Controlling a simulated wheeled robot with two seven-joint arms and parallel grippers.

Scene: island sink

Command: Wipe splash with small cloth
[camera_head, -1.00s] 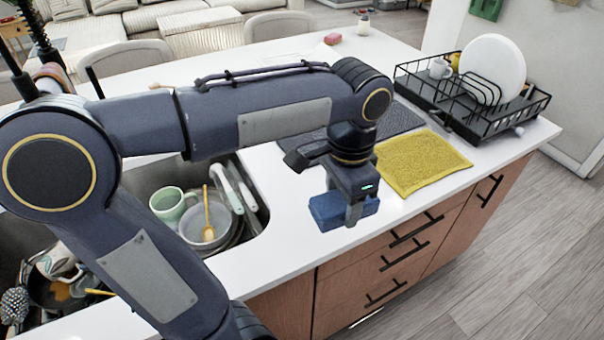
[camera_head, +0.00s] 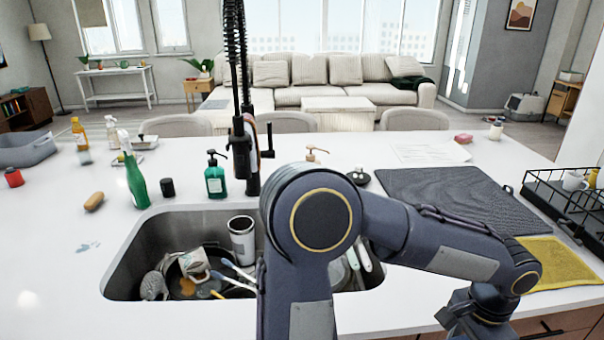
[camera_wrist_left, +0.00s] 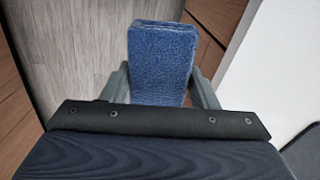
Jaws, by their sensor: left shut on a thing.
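A blue folded cloth (camera_wrist_left: 163,50) fills the middle of the left wrist view. My left gripper (camera_wrist_left: 161,88) is shut on it, one finger on each side. The cloth is held off the counter, with wood floor and drawer fronts behind it. In the head view my left arm reaches to the lower right, and the cloth is out of frame there. A small blue-grey splash (camera_head: 88,247) lies on the white counter, left of the sink and far from the gripper. My right gripper is not in view.
The sink (camera_head: 125,275) holds dishes and a tumbler. A green spray bottle (camera_head: 135,180), a brown brush (camera_head: 94,201) and a dark cup (camera_head: 167,187) stand near the splash. A tall black faucet (camera_head: 240,130) rises behind the sink. A yellow cloth (camera_head: 560,262) and dish rack (camera_head: 565,205) are at right.

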